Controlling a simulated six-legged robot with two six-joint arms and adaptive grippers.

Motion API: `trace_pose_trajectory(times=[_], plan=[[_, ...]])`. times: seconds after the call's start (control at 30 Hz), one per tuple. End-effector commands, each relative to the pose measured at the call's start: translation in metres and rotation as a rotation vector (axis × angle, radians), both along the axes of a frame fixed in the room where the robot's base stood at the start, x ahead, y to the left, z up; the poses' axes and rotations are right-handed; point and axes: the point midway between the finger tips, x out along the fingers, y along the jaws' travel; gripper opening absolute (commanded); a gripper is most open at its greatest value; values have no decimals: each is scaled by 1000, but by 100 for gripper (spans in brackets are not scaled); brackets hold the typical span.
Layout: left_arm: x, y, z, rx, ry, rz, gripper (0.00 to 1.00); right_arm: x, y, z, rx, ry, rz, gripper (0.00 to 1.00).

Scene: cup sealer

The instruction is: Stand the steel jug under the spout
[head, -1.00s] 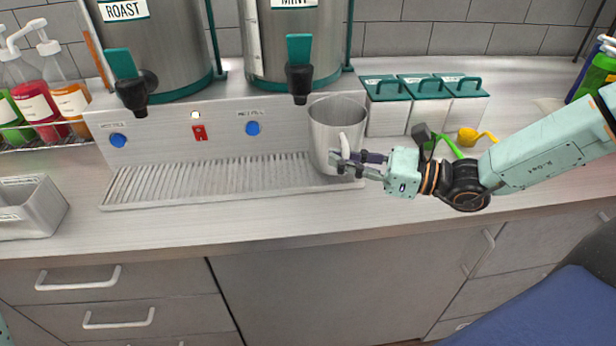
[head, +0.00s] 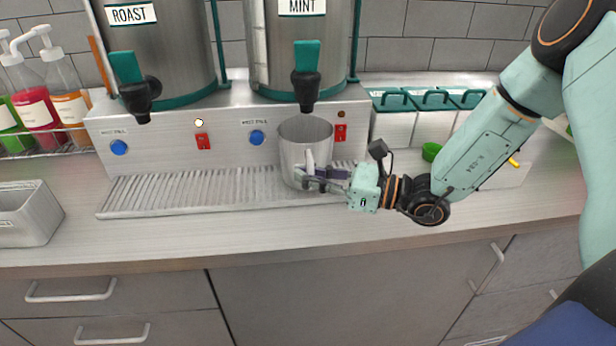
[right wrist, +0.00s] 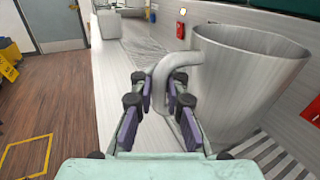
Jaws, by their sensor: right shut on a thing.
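The steel jug (head: 305,140) is upright at the right part of the ribbed drip tray (head: 150,205), below the MINT dispenser's black spout (head: 306,92). I cannot tell whether its base touches the tray. My right gripper (head: 308,177) is shut on the jug's handle, which faces the counter's front. In the right wrist view the fingers (right wrist: 158,100) are on both sides of the handle (right wrist: 165,75), and the jug's wide body (right wrist: 245,85) stands to the right. My left gripper is not in view.
The ROAST dispenser (head: 155,50) with its spout (head: 139,100) is at the left. Blue knobs (head: 257,138) and red switches (head: 203,141) are on the panel behind the tray. Lidded containers (head: 430,110) stand right. Pump bottles (head: 65,90) and a grey bin (head: 25,212) are at the left.

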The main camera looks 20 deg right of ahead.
Motion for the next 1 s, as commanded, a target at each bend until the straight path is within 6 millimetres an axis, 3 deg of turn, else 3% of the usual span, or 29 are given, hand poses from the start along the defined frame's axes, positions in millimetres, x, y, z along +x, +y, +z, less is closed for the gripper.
trace_pose_trajectory(times=[0.53, 0.57, 0.8, 0.87, 1.0], plan=[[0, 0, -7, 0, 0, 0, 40, 0, -1, -7, 1, -3, -1, 0], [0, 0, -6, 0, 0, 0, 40, 0, -1, -8, 1, -1, -1, 12], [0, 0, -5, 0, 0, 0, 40, 0, -1, -7, 1, -1, -1, 32], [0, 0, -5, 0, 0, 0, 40, 0, -1, -7, 1, -1, -1, 37], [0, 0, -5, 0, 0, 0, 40, 0, -1, -7, 1, -1, -1, 37]])
